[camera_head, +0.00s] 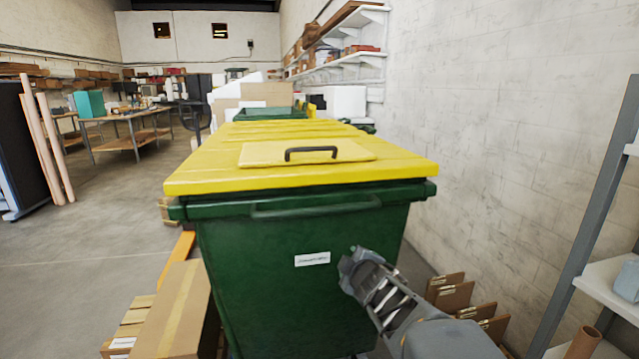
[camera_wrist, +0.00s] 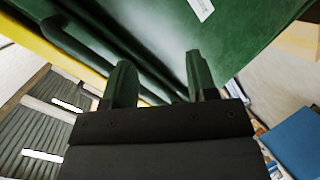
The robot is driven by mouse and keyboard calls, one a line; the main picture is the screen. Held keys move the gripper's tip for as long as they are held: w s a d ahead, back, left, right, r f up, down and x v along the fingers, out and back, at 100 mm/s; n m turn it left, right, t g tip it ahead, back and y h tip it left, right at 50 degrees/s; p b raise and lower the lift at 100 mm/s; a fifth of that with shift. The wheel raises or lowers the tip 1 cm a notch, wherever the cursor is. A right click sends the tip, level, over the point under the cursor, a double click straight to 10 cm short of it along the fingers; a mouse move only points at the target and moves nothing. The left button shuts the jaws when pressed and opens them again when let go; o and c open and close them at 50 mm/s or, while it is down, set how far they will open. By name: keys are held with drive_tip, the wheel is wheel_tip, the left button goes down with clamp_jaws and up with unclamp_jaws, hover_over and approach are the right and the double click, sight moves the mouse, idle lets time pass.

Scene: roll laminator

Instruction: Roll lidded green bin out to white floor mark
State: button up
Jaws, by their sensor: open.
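The lidded green bin (camera_head: 265,270) stands upright close in front of me in the head view. Its yellow lid (camera_head: 215,170) is down and has a dark handle (camera_head: 311,153) on top. A green bar handle (camera_head: 316,208) runs along the bin's front below the rim. My gripper (camera_head: 352,268) is in front of the bin's front wall, right of a white label (camera_head: 312,259) and below the bar. In the wrist view my open gripper (camera_wrist: 160,80) has its two fingers apart, pointing toward the green bin (camera_wrist: 235,40). I cannot tell whether they touch it. The white floor mark is not seen.
A cardboard box (camera_head: 172,310) stands at the bin's left. Folded cardboard pieces (camera_head: 452,292) lean near the wall at its right. A grey shelf rack (camera_head: 590,225) is at the far right. Open floor (camera_head: 95,250) lies to the left.

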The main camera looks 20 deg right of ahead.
sight(323, 212)
wheel_tip(323, 212, up, 10)
drive_tip(key=w+n+t+y+p, duration=0.1)
drive_tip(key=n+t+y+p, duration=0.1)
drive_tip(key=n+y+p, duration=0.65)
drive_tip(key=shift+n+h, duration=0.95)
drive_tip(key=b+x, duration=0.1)
drive_tip(key=x, duration=0.8)
drive_tip(key=r+b+x, duration=0.1)
drive_tip(key=x, duration=0.3)
drive_tip(key=shift+w+f+b, duration=0.15)
drive_tip(key=shift+w+b, duration=0.2)
drive_tip(key=shift+w, duration=0.05)
drive_tip(key=shift+t, duration=0.3)
drive_tip(key=shift+c, duration=0.4)
clamp_jaws()
drive_tip(key=shift+s, duration=0.1)
